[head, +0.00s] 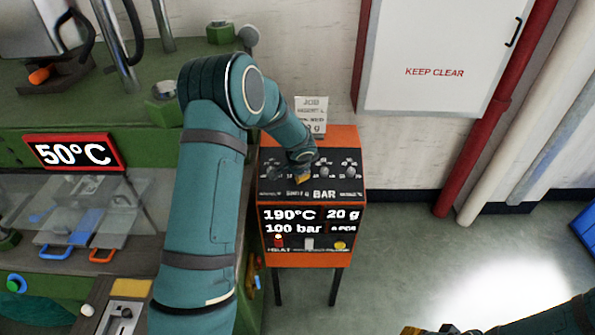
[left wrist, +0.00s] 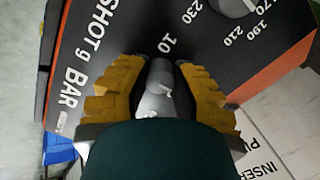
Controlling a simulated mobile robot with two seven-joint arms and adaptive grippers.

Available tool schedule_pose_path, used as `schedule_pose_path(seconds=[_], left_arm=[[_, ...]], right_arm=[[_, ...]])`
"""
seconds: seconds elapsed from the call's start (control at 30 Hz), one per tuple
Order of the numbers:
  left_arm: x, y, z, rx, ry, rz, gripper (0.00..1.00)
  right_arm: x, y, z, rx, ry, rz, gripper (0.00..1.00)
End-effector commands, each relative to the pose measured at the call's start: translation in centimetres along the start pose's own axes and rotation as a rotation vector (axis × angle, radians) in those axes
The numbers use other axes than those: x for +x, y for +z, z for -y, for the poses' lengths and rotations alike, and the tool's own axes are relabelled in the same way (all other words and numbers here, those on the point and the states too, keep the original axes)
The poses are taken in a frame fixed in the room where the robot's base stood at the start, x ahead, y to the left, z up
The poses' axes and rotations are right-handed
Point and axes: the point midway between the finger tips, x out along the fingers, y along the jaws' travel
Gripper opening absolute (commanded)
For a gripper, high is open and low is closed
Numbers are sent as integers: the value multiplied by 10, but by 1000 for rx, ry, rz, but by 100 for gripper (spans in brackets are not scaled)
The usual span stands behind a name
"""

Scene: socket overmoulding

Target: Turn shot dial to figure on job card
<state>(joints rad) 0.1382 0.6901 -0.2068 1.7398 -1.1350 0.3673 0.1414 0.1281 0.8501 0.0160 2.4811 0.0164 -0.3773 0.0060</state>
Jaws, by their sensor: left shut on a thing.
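The orange and black control box (head: 346,262) stands against the wall, with a row of grey dials on its sloped top. My left gripper (head: 303,178) reaches down to this row. In the left wrist view its yellow fingers (left wrist: 160,88) are shut on the grey shot dial (left wrist: 156,95), beside the "SHOT g" label, with a 10 mark near it. The box display reads 190°C, 20 g and 100 bar. The job card (head: 311,106) stands behind the box; my arm hides part of it, and its figure is not fully readable. My right gripper (head: 430,331) barely shows at the bottom edge.
Neighbouring dials (head: 325,172) sit close to the left gripper. A green machine (head: 60,120) with a 50°C display (head: 74,152) and a clear guard is at left. A "KEEP CLEAR" cabinet (head: 440,45) and red and white pipes are at right.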

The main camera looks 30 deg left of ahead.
Motion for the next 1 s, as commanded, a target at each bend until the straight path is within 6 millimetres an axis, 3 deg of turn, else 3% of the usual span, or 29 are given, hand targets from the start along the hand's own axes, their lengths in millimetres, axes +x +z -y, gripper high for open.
schedule_pose_path(seconds=[0.07,0.1,0.17,0.2,0.57,0.67,1.0], left_arm=[[1,2,-1,0,3,5,0],[1,2,-1,0,3,5,32],[1,2,-1,0,3,5,53],[1,2,-1,0,2,4,58],[-4,0,0,-1,0,1,58],[-14,0,0,-2,-1,-1,58],[-82,0,0,-3,-1,-1,58]], right_arm=[[0,0,0,0,0,0,46],[0,0,0,0,0,0,46],[0,0,0,0,0,0,46],[0,0,0,0,0,0,46],[0,0,0,0,0,0,46],[0,0,0,0,0,0,46],[0,0,0,0,0,0,46]])
